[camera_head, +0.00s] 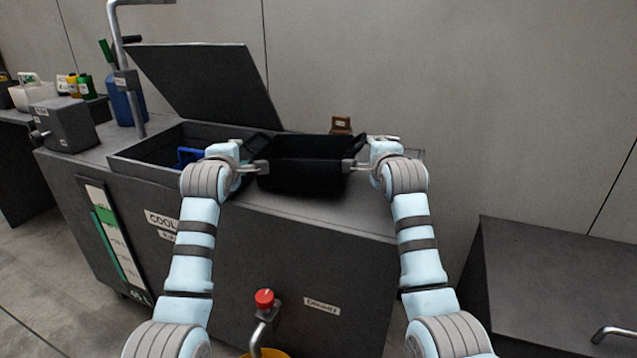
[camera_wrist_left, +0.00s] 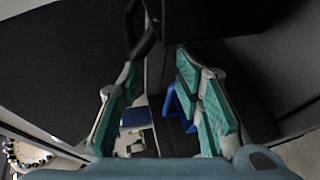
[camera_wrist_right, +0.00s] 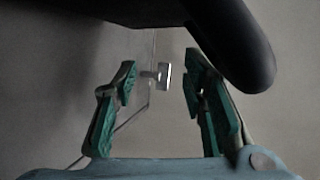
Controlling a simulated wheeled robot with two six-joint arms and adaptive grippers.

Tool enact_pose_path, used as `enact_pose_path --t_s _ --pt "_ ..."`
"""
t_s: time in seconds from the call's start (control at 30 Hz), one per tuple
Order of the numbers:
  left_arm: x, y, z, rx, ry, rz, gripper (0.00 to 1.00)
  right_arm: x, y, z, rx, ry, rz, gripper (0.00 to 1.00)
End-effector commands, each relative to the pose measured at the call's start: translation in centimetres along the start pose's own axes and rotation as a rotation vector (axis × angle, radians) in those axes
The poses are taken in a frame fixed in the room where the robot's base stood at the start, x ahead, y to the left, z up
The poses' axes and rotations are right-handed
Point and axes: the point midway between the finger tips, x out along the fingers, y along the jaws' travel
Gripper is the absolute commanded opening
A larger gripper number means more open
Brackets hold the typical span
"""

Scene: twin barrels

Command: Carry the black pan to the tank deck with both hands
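The black pan (camera_head: 303,165) is upright at the tank deck (camera_head: 368,208), right of the open hatch; I cannot tell whether its base touches the deck. My left gripper (camera_head: 256,168) is at its left end, and my right gripper (camera_head: 358,165) is at its right end. In the left wrist view, the left gripper (camera_wrist_left: 158,95) has its fingers apart with nothing held; a black looped handle (camera_wrist_left: 143,38) is just beyond the fingertips. In the right wrist view, the right gripper (camera_wrist_right: 160,90) is also spread and empty, with a dark rounded handle (camera_wrist_right: 240,50) close beyond its right finger.
A raised lid (camera_head: 210,85) stands behind the open hatch, with a blue object (camera_head: 188,156) inside. A metal pipe (camera_head: 128,80) and a blue bottle (camera_head: 118,100) are at the deck's left. A small brown block (camera_head: 341,125) is behind the pan. A dark cabinet (camera_head: 550,280) stands at right.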

Motion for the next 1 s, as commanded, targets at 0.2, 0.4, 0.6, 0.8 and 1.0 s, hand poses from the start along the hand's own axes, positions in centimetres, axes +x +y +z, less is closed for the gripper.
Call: enact_pose_path --t_s 0.2,0.4,0.6,0.8,1.0 --pt "-1.7 -0.3 0.0 0.002 0.002 -0.01 0.41 -0.2 -0.7 -0.1 0.0 0.001 -0.001 0.4" --pt "-5.7 0.0 0.2 0.001 -0.001 -0.003 0.41 -0.3 -1.0 -0.2 0.0 0.003 -0.001 0.4" --pt "-8.0 0.0 0.4 0.002 -0.003 -0.001 0.41 -0.3 -0.9 -0.2 0.0 0.003 -0.001 0.4" --pt "-8.1 0.1 0.3 0.003 -0.002 0.0 0.41 -0.3 -0.9 -0.2 0.0 0.003 -0.001 0.4" --pt "-8.1 0.1 0.3 0.002 -0.002 0.001 0.41 -0.3 -0.9 -0.1 0.0 0.002 -0.001 0.68"
